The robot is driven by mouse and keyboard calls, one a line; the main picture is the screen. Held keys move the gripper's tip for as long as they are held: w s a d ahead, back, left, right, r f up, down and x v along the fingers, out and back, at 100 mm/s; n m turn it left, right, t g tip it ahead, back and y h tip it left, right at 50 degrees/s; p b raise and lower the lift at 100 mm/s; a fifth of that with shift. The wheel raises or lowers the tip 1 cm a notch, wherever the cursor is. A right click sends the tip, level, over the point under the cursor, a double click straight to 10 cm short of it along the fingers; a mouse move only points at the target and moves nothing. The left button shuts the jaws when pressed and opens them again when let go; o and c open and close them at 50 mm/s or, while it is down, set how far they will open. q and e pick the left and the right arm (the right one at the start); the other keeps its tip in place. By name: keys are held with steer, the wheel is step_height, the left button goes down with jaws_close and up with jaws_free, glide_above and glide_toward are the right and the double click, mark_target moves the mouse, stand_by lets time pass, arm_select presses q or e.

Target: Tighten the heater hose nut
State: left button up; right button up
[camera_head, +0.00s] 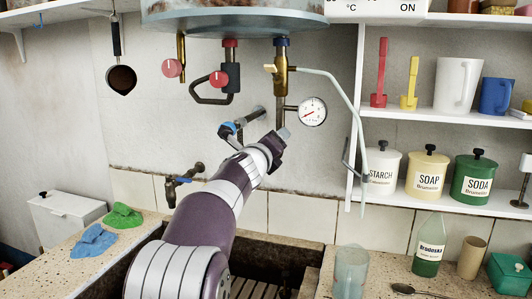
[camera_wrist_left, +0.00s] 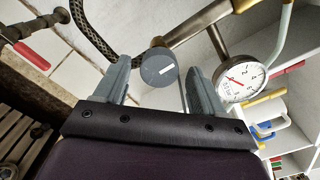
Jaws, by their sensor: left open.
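The heater (camera_head: 235,15) hangs at the top of the head view, with pipes and valves below it. My left arm reaches up from below, and its gripper (camera_head: 278,138) is beneath the heater's right-hand pipe. In the left wrist view the gripper (camera_wrist_left: 160,88) is open. A round dark-grey part with a white mark (camera_wrist_left: 158,69), perhaps the hose nut, shows between its fingers, apart from both. A braided hose (camera_wrist_left: 95,35) runs close by, beyond the left finger. The nut is not clearly visible in the head view. My right gripper is not in view.
A pressure gauge (camera_head: 312,111) is just right of the gripper, with a thin pale hose (camera_head: 345,100) beyond. A wall tap (camera_head: 182,180) is lower left. The stone trough (camera_head: 262,252) lies below. Shelves with canisters (camera_head: 428,172) stand right; a bottle (camera_head: 429,250) is on the counter.

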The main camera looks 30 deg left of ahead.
arm_select(q)
steer(key=v, duration=1)
steer(key=shift+s+b, duration=0.15)
steer(key=shift+b, duration=0.3)
steer(key=shift+d, duration=0.15)
